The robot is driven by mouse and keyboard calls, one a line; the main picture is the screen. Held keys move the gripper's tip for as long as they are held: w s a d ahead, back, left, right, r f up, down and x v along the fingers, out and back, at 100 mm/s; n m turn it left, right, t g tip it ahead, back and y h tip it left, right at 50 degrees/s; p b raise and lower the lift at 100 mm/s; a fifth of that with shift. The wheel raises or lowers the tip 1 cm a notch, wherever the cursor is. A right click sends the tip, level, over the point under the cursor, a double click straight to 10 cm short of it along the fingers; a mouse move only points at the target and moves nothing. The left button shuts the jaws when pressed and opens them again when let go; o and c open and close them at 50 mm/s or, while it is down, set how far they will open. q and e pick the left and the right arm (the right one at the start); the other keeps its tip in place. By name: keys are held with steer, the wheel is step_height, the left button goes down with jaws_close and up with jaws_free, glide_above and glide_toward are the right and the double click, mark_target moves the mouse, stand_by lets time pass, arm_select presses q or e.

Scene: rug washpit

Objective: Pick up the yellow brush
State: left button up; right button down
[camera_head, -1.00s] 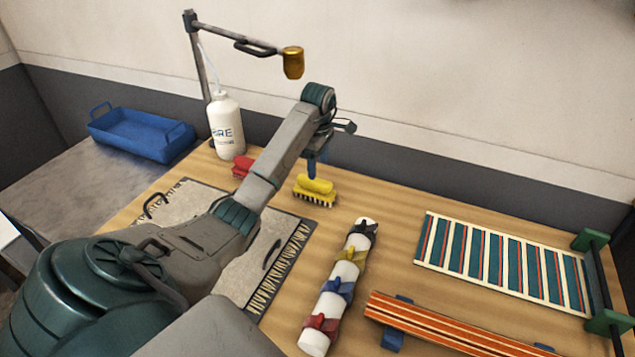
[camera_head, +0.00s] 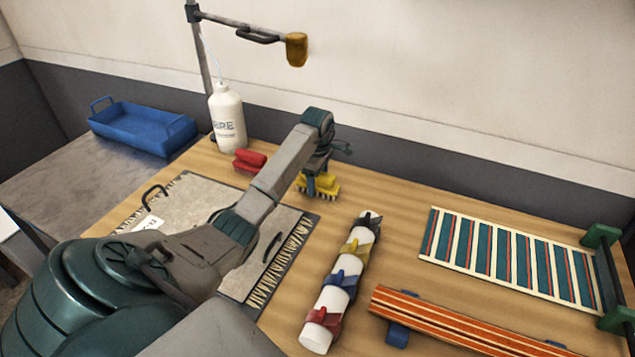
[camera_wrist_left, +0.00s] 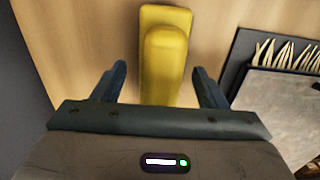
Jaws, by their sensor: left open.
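The yellow brush (camera_head: 329,184) lies bristles down on the wooden table, near the far corner of the fringed mat. My left gripper (camera_head: 311,187) is low at the brush and partly covers it in the head view. In the left wrist view the brush's yellow handle (camera_wrist_left: 167,60) stands between the two open fingers (camera_wrist_left: 160,85), with a gap on each side. The fingers do not touch it there. My right gripper is not in view.
A red brush (camera_head: 250,160) and a white bottle (camera_head: 227,120) stand behind, left of the yellow brush. A fringed grey rug panel (camera_head: 185,205) lies in front. A white roll with coloured clips (camera_head: 335,298) lies right. A blue tray (camera_head: 140,130) is far left.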

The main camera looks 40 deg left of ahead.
arm_select(q)
steer(key=c, duration=1.2)
steer(key=shift+o, duration=0.2)
steer(key=shift+r, duration=0.1)
steer(key=shift+r+b, duration=0.5)
step_height(320, 180, up, 2)
steer(key=shift+r+b, duration=0.1)
steer(key=shift+b, duration=0.45)
steer(key=s+d+p, duration=0.1)
steer(key=s+d, duration=0.1)
steer(key=s, duration=0.2)
steer(key=s+d+r+p, duration=0.1)
steer(key=s+d+p, duration=0.1)
steer(key=s, duration=0.2)
steer(key=s+d+p, duration=0.1)
steer(key=s+d, duration=0.1)
steer(key=s, duration=0.3)
steer(key=shift+d+r+p, duration=0.25)
steer(key=shift+d+p, duration=0.1)
steer(key=shift+s+d, duration=0.35)
steer(key=shift+s, duration=0.25)
